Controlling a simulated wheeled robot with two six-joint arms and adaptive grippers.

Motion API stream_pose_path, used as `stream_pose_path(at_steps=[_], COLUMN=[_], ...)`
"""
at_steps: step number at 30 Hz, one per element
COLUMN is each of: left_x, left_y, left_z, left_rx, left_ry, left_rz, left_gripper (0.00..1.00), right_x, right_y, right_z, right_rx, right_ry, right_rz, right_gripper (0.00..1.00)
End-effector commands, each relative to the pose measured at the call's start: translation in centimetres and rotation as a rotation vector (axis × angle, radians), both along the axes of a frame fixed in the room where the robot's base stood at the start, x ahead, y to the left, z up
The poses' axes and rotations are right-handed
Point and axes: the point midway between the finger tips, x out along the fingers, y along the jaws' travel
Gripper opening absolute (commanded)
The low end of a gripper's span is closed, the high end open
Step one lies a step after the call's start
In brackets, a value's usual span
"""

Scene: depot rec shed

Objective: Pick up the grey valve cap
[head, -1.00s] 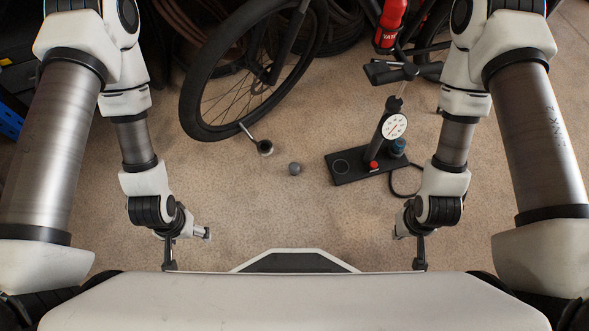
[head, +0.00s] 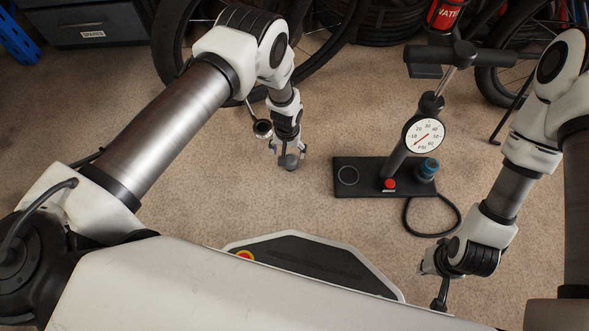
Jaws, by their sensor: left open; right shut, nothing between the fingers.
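The grey valve cap (head: 288,162) is a small dark grey round piece on the tan carpet, left of the floor pump's base. My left gripper (head: 289,153) is directly over it, open, with its fingers at the cap and pointing down. The gripper hides part of the cap, and I cannot tell whether the fingers touch it. My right gripper (head: 433,277) is low at the right, shut and empty, away from the cap.
A floor pump with a dial gauge (head: 425,134) stands on a black base (head: 349,190) to the right of the cap. A bicycle wheel (head: 170,50) is behind my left arm.

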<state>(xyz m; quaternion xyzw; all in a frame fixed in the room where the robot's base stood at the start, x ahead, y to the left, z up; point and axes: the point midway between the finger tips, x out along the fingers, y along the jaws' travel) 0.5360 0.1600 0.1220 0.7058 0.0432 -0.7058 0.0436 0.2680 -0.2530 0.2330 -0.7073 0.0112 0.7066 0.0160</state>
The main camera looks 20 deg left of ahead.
Motion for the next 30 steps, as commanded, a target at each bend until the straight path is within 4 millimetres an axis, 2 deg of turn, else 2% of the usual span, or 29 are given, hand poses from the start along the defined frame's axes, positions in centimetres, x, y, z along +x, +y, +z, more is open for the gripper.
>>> stream_pose_path(at_steps=[1,5,9,12,19,20,24,25,30], left_x=[0.0,0.0,0.2,0.2,0.2,0.2,0.2,0.2,0.2], left_y=[0.0,-0.2,-0.6,-0.6,-0.6,-0.6,-0.6,-0.6,-0.6], left_z=[-1.1,-2.6,-5.4,-6.6,-6.5,-6.5,-6.5,-6.5,-6.5], left_rx=[0.0,0.0,0.0,0.0,0.0,0.0,0.0,0.0,0.0], left_ry=[0.0,0.0,-0.001,-0.001,-0.001,-0.001,-0.001,-0.001,-0.001], left_rz=[0.001,-0.001,-0.001,0.0,-0.001,-0.001,-0.001,-0.001,-0.001], left_gripper=[0.78,0.78,0.78,0.78,0.78,0.7,0.21,0.13,0.13], right_x=[0.0,0.0,0.1,0.2,0.2,0.2,0.2,0.2,0.2], right_y=[0.0,0.0,-0.1,-0.1,-0.1,-0.1,-0.1,-0.1,-0.1], right_z=[-0.7,-1.7,-4.1,-4.8,-4.5,-4.5,-4.5,-4.5,-4.5], right_rx=[0.0,0.0,0.0,-0.001,-0.001,-0.001,-0.001,-0.001,-0.001], right_ry=[0.0,0.0,-0.003,-0.004,-0.006,-0.006,-0.005,-0.005,-0.005], right_rz=[-0.001,-0.001,-0.005,-0.008,-0.008,-0.008,-0.008,-0.008,-0.008], right_gripper=[0.0,0.0,0.0,0.0,0.0,0.0,0.0,0.0,0.0])
